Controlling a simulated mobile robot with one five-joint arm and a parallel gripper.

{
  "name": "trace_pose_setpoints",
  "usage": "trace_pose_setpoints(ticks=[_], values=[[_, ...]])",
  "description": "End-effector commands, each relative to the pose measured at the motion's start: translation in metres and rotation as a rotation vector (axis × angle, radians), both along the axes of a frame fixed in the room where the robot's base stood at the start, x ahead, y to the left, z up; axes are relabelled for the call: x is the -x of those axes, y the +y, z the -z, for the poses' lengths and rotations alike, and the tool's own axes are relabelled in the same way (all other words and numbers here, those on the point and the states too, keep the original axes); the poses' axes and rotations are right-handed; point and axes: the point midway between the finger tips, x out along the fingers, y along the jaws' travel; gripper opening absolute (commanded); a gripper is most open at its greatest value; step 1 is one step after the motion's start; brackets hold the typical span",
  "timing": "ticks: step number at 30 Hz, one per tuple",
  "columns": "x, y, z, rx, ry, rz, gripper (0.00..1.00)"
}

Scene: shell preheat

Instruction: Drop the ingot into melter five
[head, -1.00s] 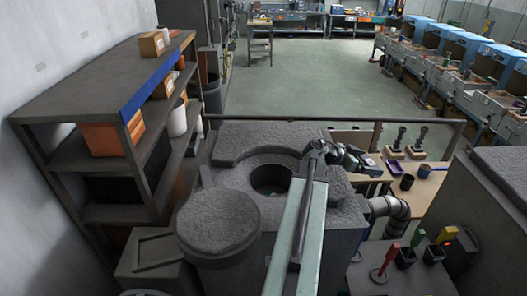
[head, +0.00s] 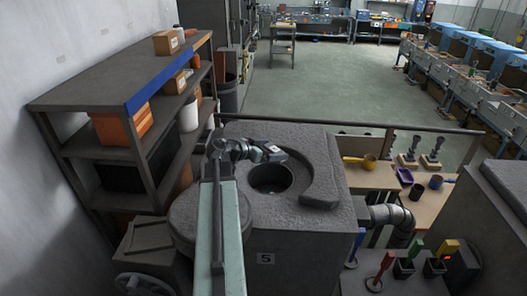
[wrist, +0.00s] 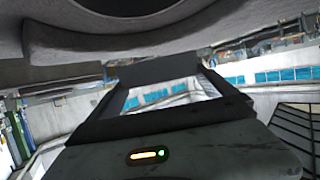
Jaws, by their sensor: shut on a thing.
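Melter five (head: 300,245) is a large rough grey block with a plate marked 5 on its front. Its round mouth (head: 270,180) is open and dark inside, and its round lid (head: 182,222) is swung aside to the left, partly behind my arm. My gripper (head: 280,155) is above the far edge of the mouth, pointing right. In the wrist view a dark bar (wrist: 152,70), apparently the ingot, spans between the fingertips of my gripper (wrist: 155,92), which is shut on it. In the head view the ingot is hard to make out.
A shelf (head: 110,95) with boxes stands at the left. A rail (head: 350,128) runs behind the melter. A bench (head: 385,180) with a yellow ladle (head: 368,162) and cups is at the right, near a bent pipe (head: 395,220).

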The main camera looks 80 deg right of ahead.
Motion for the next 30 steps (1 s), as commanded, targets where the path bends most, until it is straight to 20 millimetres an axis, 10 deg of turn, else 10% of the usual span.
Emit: trace_pose_setpoints(ticks=[30], values=[[0.001,0.0,0.06,0.001,0.001,0.001,0.32]])
